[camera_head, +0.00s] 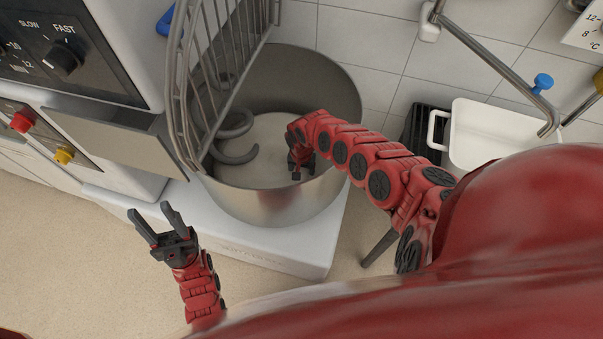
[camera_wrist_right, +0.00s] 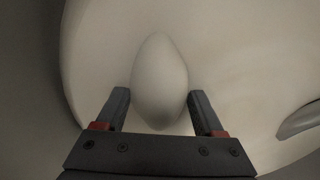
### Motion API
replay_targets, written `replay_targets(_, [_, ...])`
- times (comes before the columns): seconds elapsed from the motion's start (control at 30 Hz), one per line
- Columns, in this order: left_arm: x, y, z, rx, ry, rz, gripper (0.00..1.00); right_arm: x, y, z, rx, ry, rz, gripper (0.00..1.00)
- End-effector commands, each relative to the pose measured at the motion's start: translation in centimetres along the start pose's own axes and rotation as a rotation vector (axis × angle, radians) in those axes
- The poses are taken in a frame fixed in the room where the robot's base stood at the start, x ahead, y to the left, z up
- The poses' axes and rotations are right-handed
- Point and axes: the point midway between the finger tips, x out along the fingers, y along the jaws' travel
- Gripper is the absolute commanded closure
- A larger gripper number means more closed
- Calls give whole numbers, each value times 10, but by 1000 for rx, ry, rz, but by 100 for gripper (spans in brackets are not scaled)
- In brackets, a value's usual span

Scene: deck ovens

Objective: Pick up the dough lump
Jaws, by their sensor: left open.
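The dough lump (camera_wrist_right: 160,75) is a smooth, pale, egg-shaped piece in the right wrist view, low in the mixer bowl (camera_head: 262,203). My right gripper (camera_wrist_right: 160,103) is open, with one finger on each side of the lump's near part. The gaps look very narrow, and I cannot tell whether the fingers touch it. In the head view my right gripper (camera_head: 297,172) reaches down inside the bowl, and I cannot make out the lump there. My left gripper (camera_head: 155,222) is open and empty, in front of the mixer, left of the bowl.
A grey spiral dough hook (camera_head: 236,145) hangs in the bowl's left part. The raised wire guard (camera_head: 188,95) stands at the bowl's left edge. The mixer's control panel (camera_head: 65,55) is at upper left. Open floor lies at lower left.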

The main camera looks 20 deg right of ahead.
Motion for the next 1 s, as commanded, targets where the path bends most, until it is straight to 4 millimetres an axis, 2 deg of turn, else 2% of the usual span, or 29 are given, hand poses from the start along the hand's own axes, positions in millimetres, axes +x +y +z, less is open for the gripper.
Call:
replay_targets(0.03, [0, 0, 0, 0, 0, 0, 50, 0, 0, 0, 0, 0, 0, 54])
replay_targets(0.3, [0, 0, 0, 0, 0, 0, 50, 0, 0, 0, 0, 0, 0, 100])
replay_targets(0.57, [0, 0, 0, 0, 0, 0, 50, 0, 0, 0, 0, 0, 0, 100])
replay_targets(0.73, [4, 0, -1, 0, 0, 0, 50, -9, -1, 0, 0, 0, -1, 100])
replay_targets(1.0, [17, -1, -3, 0, 0, 0, 50, -54, 2, -3, 0, 4, 3, 100])
